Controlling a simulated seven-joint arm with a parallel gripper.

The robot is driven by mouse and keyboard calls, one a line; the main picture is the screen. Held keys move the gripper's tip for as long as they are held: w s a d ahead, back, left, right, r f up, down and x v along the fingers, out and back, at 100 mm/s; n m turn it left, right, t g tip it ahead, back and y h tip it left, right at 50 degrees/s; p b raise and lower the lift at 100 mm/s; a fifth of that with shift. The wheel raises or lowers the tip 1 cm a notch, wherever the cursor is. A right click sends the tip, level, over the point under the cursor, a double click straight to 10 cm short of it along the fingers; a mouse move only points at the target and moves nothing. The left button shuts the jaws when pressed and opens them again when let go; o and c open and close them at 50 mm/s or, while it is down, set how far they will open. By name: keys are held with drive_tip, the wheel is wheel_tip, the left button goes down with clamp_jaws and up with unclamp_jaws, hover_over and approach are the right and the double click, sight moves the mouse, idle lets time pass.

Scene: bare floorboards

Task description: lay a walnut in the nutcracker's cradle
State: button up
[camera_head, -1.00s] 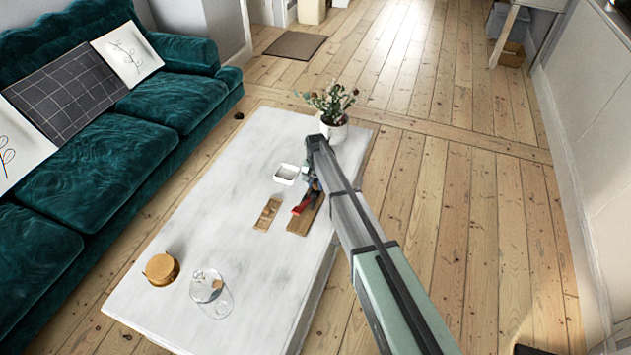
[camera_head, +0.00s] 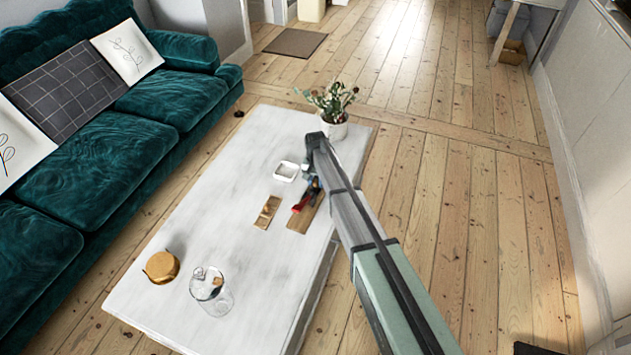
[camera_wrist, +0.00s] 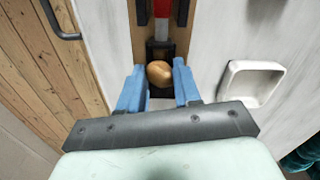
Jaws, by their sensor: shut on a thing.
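The walnut (camera_wrist: 159,73) is light brown and sits between the blue fingers of my gripper (camera_wrist: 158,70) in the wrist view. My gripper is shut on it. The nutcracker's black cradle (camera_wrist: 160,47) is right at the walnut, just beyond and partly under it; I cannot tell whether the walnut touches it. The nutcracker's red handle (camera_wrist: 162,9) runs up out of the wrist view and also shows in the head view (camera_head: 302,202). The nutcracker lies on a wooden board (camera_head: 302,222). In the head view my arm hides the walnut and part of the nutcracker.
A white square dish (camera_head: 286,171) stands beside the board. A small wooden tray (camera_head: 267,212) lies left of it. A glass jar (camera_head: 211,292) and a round tan lid (camera_head: 161,267) are near the table's front. A potted plant (camera_head: 331,110) stands behind my arm.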

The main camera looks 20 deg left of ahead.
drive_tip(key=shift+f, duration=0.95)
idle(0.6)
drive_tip(key=o, duration=1.1)
drive_tip(key=shift+r, duration=3.55)
